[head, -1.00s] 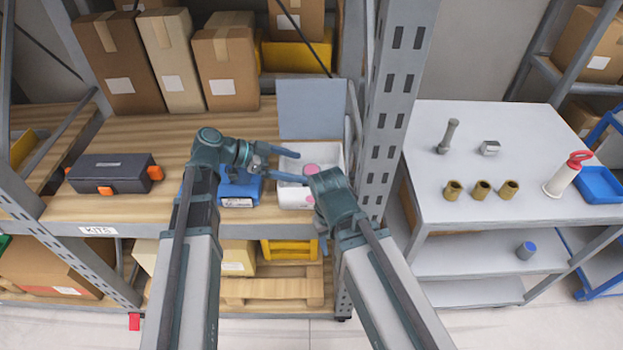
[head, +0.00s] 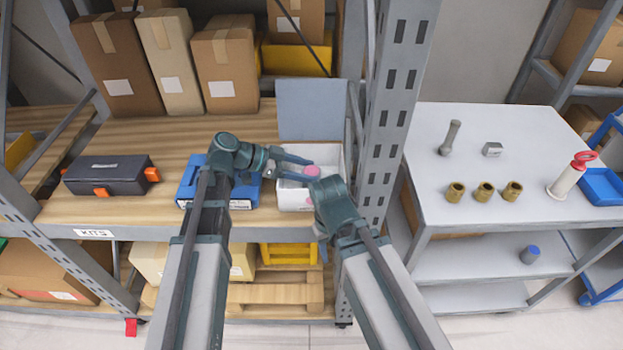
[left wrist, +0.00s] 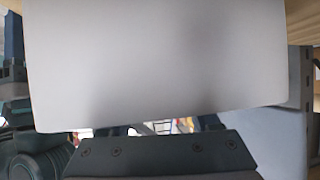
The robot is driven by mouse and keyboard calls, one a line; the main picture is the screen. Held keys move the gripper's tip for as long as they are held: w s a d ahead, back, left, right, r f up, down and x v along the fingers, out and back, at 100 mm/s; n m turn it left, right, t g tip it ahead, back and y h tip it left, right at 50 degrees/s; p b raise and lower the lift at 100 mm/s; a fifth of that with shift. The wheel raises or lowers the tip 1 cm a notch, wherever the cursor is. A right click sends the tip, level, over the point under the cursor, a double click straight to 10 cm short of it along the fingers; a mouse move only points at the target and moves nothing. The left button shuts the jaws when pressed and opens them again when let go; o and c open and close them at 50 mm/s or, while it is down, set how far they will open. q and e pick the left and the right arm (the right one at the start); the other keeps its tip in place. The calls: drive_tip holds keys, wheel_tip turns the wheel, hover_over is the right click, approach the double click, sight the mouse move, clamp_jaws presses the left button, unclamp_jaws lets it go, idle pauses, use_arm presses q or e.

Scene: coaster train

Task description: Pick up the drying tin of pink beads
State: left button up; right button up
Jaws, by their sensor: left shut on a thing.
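The tin of pink beads (head: 312,170) shows as a small round pink top at the white box on the shelf. My left gripper (head: 306,171) reaches in from the left, with its blue-grey fingers shut on the tin. The open white box (head: 296,201) is below and around it, partly hidden by my arms. In the left wrist view a broad pale grey surface (left wrist: 155,60) fills most of the picture, and the tin cannot be made out there. My right arm's wrist is just right of the white box; its gripper is hidden behind it.
A grey panel (head: 311,108) stands upright behind the white box. A blue case (head: 243,197) lies left of it, under my left wrist. A dark toolbox (head: 108,174) is further left. The shelf's upright post (head: 388,110) is close on the right, then a grey cart (head: 430,150).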

sight(306, 172)
use_arm(q)
drive_tip(key=shift+c, duration=0.4)
drive_tip(key=shift+r, duration=0.1)
wheel_tip(306, 172, up, 10)
drive_tip(key=p, duration=1)
